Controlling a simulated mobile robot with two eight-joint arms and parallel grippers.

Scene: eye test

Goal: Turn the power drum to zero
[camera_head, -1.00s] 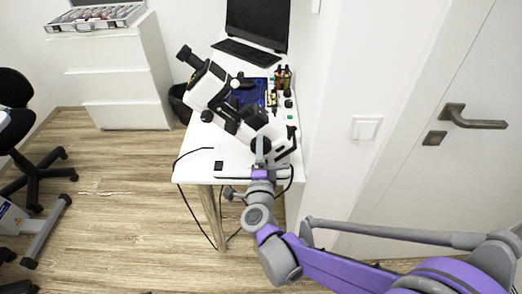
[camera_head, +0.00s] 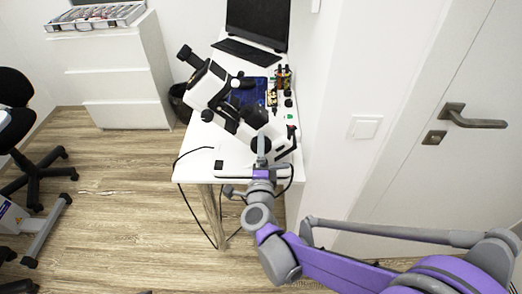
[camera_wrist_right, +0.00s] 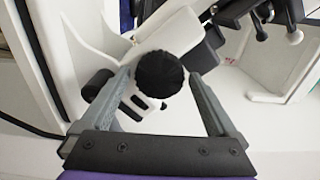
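A white and black microscope (camera_head: 207,84) stands on the white table. In the right wrist view, a round, ribbed black knob (camera_wrist_right: 160,73), which looks like the power drum, sits on the microscope's white body. My right gripper (camera_wrist_right: 161,76) is open, with one grey finger on each side of this knob. Small gaps seem to show between fingers and knob; I cannot tell whether either touches. In the head view, my right gripper (camera_head: 261,148) is at the microscope's lower right part, and its fingers partly hide the knob. No marking on the knob is readable. My left gripper is not in view.
The white table (camera_head: 196,165) also bears a black monitor (camera_head: 258,20), a keyboard (camera_head: 246,52) and small tools in a holder (camera_head: 283,78). A black cable (camera_head: 181,190) hangs off its front left. A wall and a door (camera_head: 440,190) are close on the right.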

